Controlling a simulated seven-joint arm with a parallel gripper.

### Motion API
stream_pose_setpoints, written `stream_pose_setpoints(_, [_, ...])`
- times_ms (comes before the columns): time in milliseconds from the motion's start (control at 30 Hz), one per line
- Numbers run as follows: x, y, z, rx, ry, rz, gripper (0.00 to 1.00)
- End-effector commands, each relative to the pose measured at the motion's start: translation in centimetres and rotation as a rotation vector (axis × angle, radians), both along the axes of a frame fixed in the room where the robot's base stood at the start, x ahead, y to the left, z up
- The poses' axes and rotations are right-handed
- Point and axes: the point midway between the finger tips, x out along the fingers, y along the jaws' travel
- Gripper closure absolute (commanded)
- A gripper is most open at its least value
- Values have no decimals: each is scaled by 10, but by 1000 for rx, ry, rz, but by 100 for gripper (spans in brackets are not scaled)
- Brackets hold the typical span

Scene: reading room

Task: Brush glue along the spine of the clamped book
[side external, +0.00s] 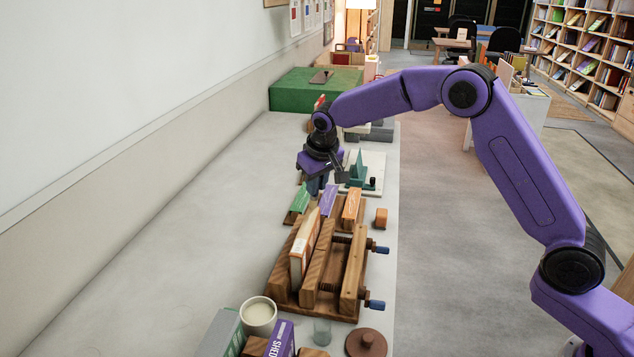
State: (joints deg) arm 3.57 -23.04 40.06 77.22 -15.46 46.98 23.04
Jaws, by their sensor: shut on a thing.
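The clamped book (300,252), with white and orange faces, stands upright in a wooden press (350,275) with two blue-handled screws. My gripper (317,190) points down beyond the far end of the press, apart from the clamped book. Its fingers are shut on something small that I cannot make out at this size. A brush is not clearly visible. A pale pot (259,316) with cream-coloured contents, perhaps the glue, stands at the near end of the table.
Behind the press, a wooden rack (345,222) holds green, purple and orange books. A green box (300,90) stands far back. Near the front are a glass (322,331), a brown knobbed lid (366,343) and books. The table's left is clear.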

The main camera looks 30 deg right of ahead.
Motion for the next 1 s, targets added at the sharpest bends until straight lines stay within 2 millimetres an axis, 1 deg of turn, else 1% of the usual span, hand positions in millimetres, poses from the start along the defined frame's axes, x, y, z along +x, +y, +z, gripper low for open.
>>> stream_pose_setpoints(1000, [-65,65,0,-1,1,2,100])
